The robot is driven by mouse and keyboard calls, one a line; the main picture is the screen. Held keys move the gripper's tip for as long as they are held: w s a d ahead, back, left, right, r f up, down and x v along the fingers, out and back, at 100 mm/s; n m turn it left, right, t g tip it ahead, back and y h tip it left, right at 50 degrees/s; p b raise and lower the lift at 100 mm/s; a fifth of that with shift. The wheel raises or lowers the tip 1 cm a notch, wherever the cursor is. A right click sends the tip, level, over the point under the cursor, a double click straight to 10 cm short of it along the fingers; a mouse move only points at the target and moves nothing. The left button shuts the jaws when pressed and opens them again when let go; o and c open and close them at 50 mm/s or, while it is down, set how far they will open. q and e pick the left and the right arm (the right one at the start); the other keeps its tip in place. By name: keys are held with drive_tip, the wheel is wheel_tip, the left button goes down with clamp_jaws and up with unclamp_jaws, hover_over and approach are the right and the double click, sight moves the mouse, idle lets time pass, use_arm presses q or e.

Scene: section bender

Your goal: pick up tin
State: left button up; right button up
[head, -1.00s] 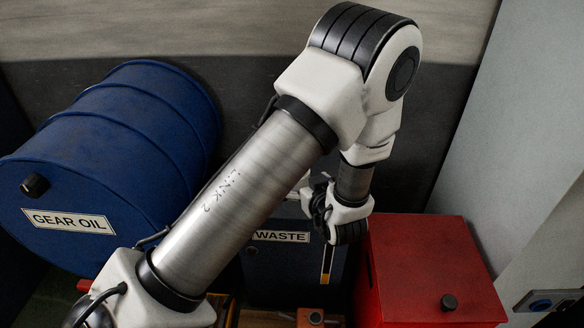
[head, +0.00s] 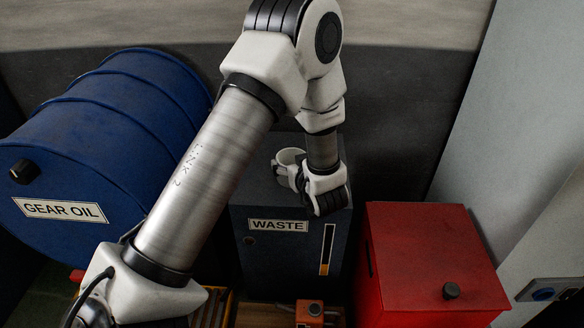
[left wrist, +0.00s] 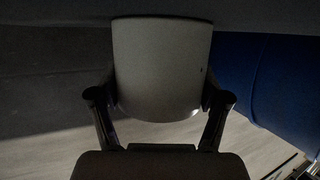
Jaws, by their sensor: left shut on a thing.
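The tin (head: 288,157) is a pale grey-white round can. In the head view its round rim shows just left of my left gripper (head: 297,178), above the top of the blue waste bin. In the left wrist view the tin (left wrist: 160,60) fills the space between the two dark fingers of my left gripper (left wrist: 160,98), which touch its sides. My left gripper is shut on the tin. Part of the tin is hidden behind the gripper in the head view. My right gripper is in neither view.
The dark blue bin labelled WASTE (head: 290,250) stands below the gripper. A blue GEAR OIL drum (head: 125,140) lies at left. A red box (head: 430,255) with a black knob is at right. A small orange item (head: 312,312) is at the bottom. A grey wall closes the right side.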

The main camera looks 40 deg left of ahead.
use_arm(q)
wheel_tip(320, 180, up, 4)
drive_tip(key=p, duration=0.3)
drive_tip(key=shift+r, duration=0.15)
drive_tip(key=s+d+p, duration=0.3)
drive_tip(key=d+p, duration=1.2)
drive_tip(key=p, duration=0.7)
drive_tip(key=shift+s+d+r+p, duration=0.3)
drive_tip(key=shift+s, duration=0.1)
